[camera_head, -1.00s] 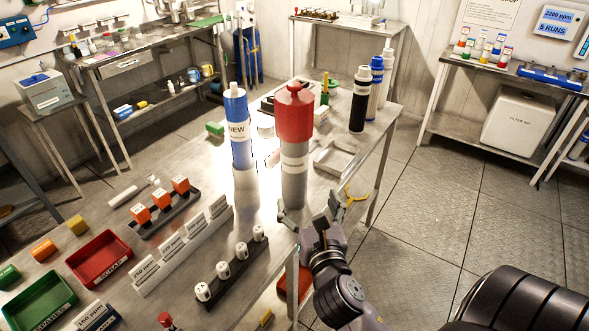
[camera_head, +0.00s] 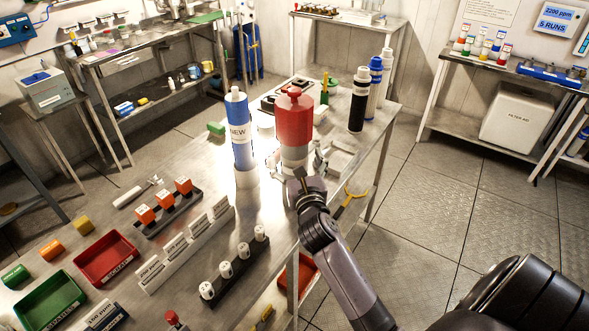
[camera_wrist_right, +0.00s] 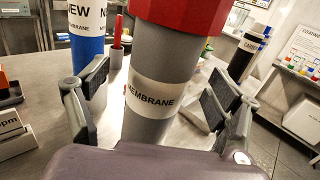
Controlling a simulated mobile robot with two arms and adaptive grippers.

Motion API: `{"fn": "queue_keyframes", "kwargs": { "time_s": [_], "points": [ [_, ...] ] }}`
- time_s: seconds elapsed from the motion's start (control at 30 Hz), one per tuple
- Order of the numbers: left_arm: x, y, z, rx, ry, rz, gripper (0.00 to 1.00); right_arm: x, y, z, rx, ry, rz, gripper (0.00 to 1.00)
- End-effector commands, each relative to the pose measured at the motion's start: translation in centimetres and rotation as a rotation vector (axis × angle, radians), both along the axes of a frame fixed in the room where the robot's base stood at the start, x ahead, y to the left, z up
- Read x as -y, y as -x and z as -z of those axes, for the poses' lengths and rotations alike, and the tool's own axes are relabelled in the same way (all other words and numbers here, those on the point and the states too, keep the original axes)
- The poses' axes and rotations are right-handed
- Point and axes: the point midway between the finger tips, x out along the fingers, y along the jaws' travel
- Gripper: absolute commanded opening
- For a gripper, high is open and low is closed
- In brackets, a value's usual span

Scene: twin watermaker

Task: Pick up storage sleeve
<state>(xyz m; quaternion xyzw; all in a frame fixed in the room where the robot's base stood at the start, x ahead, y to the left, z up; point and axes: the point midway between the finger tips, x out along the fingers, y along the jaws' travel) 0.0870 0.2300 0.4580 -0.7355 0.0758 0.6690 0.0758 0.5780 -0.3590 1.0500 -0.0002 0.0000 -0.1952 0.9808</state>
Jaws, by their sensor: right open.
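A grey cylinder with a red cap (camera_head: 294,120) stands upright on the metal table (camera_head: 215,285). In the right wrist view its label on the grey cylinder (camera_wrist_right: 150,100) reads MEMBRANE. My right gripper (camera_head: 298,168) is open, with its fingers on either side of the cylinder; gaps show in the right wrist view. In the head view the gripper hides the lower cylinder. A blue tube (camera_head: 239,135) marked NEW, with a pale lower part, stands upright just left. No label reading storage sleeve is legible. My left gripper is out of view.
Racks of small parts, a red tray (camera_head: 127,262) and a green tray (camera_head: 72,318) occupy the table's left and front. Open floor lies right of the table.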

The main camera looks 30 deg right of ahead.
Motion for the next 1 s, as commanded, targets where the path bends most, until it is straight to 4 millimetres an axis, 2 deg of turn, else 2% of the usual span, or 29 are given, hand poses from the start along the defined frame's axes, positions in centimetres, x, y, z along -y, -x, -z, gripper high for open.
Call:
{"fn": "queue_keyframes", "kwargs": {
  "time_s": [0.1,0.2,0.53,1.0],
  "points": [
    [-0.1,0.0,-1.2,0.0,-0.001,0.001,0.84,1.0,-1.7,-0.9,0.002,-0.003,0.002,0.84],
    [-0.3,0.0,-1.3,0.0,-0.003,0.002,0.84,1.5,-3.0,-0.6,0.0,-0.001,0.0,0.84],
    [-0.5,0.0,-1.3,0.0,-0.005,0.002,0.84,1.8,-3.6,-0.4,0.0,-0.001,0.0,0.84],
    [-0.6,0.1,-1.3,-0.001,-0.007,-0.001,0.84,1.7,-3.6,-0.4,0.0,0.0,0.0,0.53]
  ]
}}
